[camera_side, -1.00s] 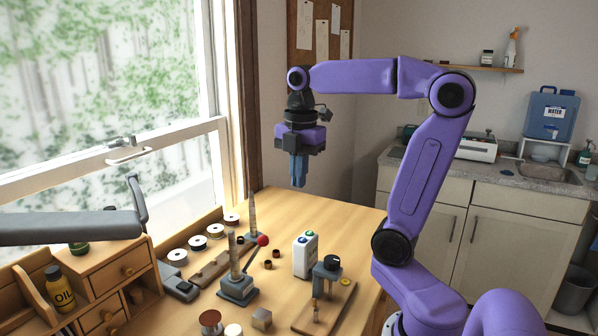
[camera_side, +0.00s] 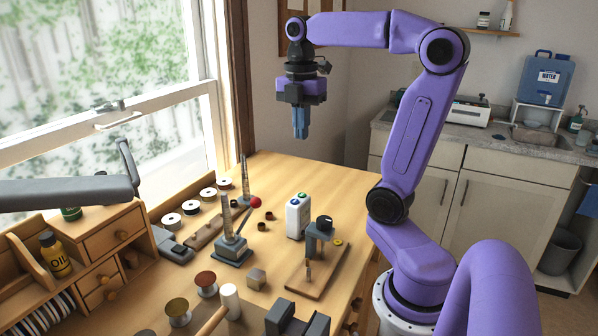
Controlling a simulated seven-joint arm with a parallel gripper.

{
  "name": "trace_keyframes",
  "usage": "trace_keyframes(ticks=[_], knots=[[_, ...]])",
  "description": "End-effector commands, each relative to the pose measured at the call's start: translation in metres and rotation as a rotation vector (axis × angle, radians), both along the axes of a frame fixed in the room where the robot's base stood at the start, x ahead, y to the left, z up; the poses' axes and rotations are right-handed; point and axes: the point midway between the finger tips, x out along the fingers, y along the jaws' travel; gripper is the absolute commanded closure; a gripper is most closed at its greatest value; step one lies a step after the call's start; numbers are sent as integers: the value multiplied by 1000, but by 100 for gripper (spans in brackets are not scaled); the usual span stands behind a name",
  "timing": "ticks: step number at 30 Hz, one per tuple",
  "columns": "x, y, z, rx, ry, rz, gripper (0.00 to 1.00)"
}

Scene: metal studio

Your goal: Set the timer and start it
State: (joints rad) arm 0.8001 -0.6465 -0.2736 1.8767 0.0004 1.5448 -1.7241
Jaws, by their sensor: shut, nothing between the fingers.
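A small white box with a green and a blue button on top (camera_side: 298,216), which looks like the timer, stands upright on the wooden bench. Its display, if any, cannot be made out. My gripper (camera_side: 300,134) points straight down, its blue fingers shut and empty. It hangs in the air well above the bench, over the area of the white box and apart from it.
A small press with a black knob (camera_side: 324,222) on a wooden base stands right of the box. A lever tool with a red ball (camera_side: 256,202) and a spike (camera_side: 245,176) stand left. Several spools (camera_side: 190,207) line the left. The bench's far right (camera_side: 330,175) is clear.

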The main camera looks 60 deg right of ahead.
Motion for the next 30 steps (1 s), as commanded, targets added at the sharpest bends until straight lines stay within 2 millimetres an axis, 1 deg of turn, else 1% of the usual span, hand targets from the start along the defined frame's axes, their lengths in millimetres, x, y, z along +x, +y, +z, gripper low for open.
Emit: trace_keyframes(ticks=[7, 11, 14, 17, 27, 30], knots=[[0, 0, -1, 0, 0, 1, 100], [0, 1, -8, 0, 2, 1, 100], [-1, 1, -20, 0, 3, 0, 100], [-1, 1, -37, 1, 5, 1, 100], [-1, 1, -100, 1, 6, 1, 100], [-1, 1, -115, 1, 4, 0, 100]])
